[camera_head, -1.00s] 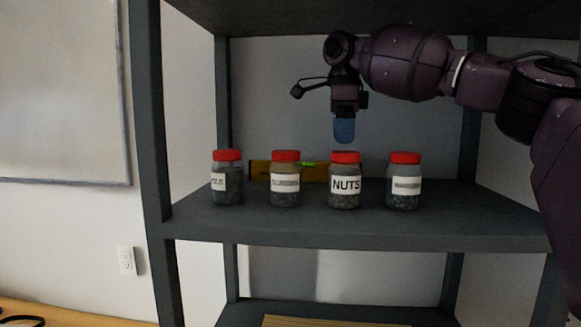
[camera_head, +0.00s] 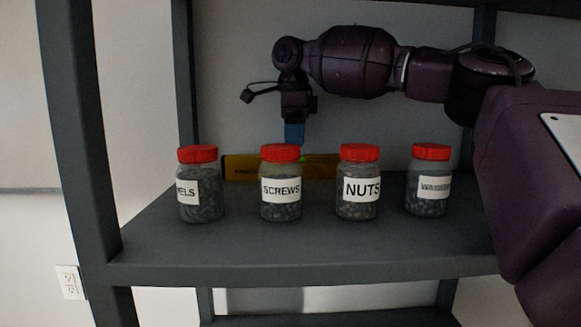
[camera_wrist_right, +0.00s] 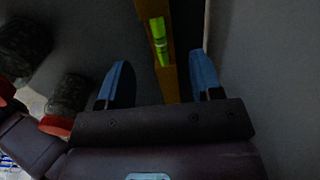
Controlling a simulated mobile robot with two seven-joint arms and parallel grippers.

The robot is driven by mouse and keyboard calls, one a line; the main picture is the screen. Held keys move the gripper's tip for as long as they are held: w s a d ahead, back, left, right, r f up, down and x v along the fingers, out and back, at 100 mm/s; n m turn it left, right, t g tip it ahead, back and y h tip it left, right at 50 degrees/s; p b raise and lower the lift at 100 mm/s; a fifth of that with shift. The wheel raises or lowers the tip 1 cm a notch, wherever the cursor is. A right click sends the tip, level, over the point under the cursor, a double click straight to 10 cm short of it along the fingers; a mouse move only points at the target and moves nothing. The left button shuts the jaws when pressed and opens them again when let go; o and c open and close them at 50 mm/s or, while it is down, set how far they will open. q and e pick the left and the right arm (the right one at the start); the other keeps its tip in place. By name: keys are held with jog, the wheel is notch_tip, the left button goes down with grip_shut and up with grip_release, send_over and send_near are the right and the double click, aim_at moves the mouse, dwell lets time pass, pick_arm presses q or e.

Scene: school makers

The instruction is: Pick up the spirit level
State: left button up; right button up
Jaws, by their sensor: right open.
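The yellow spirit level (camera_head: 242,168) lies lengthwise at the back of the shelf, behind the jars and partly hidden by them. In the right wrist view, its yellow body and green vial (camera_wrist_right: 160,40) run between my fingers. My right gripper (camera_head: 294,134) points down above the level, behind the screws jar. In the right wrist view, the blue fingers of my right gripper (camera_wrist_right: 158,82) are open, one on each side of the level, with nothing held. How far the fingertips are from it is hard to tell. My left gripper is not in view.
A row of red-lidded jars stands in front of the level: a partly labelled jar (camera_head: 201,198), SCREWS (camera_head: 281,205), NUTS (camera_head: 358,202) and a washers jar (camera_head: 428,195). The grey shelf (camera_head: 290,245) is clear at the front. A post (camera_head: 75,130) rises at left.

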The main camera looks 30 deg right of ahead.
aim_at(320, 166)
jog(key=shift+w+a+f+p, duration=0.1)
jog(key=shift+f+p, duration=0.15)
jog(key=shift+f, duration=1.35)
jog(key=shift+w+f+p, duration=0.1)
jog(key=shift+f+p, duration=0.15)
jog(key=shift+f, duration=1.3)
grip_shut()
